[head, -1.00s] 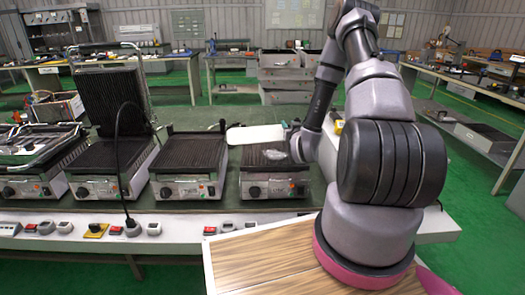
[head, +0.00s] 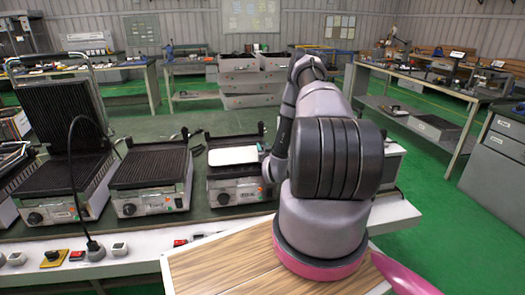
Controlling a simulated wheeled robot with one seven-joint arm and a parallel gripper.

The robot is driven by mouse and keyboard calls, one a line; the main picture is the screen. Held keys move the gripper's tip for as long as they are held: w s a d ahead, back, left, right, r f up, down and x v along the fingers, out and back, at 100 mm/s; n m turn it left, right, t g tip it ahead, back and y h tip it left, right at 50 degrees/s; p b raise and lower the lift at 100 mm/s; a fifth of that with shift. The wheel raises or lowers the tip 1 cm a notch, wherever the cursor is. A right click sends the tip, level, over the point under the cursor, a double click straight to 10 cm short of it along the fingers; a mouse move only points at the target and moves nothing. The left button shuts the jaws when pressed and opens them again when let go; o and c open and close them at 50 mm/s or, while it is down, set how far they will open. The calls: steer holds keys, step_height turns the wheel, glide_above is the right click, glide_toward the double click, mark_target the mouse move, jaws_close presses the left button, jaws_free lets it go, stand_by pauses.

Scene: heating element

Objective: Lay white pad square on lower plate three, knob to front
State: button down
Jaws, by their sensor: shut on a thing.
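The white pad (head: 232,155) is a flat, pale rectangle over the far part of the rightmost grill's dark ribbed lower plate (head: 230,172). I cannot tell whether it rests on the plate or hangs just above it. This grill's black knob (head: 223,198) is on its front face. Another grill with a bare ribbed plate (head: 150,167) stands to its left. My gripper (head: 266,160) is at the pad's right edge, shut on it; the fingers are mostly hidden by my arm.
Further left, a grill has its ribbed lid (head: 65,110) raised, with a black cable hanging in front. A white ledge (head: 130,243) with switches runs along the front. A wooden board (head: 215,262) lies nearest me. Metal drawers (head: 250,80) stand behind.

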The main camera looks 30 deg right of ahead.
steer(key=shift+f, duration=0.65)
steer(key=c, duration=1)
jaws_free()
steer(key=o, duration=0.5)
steer(key=shift+c, duration=0.2)
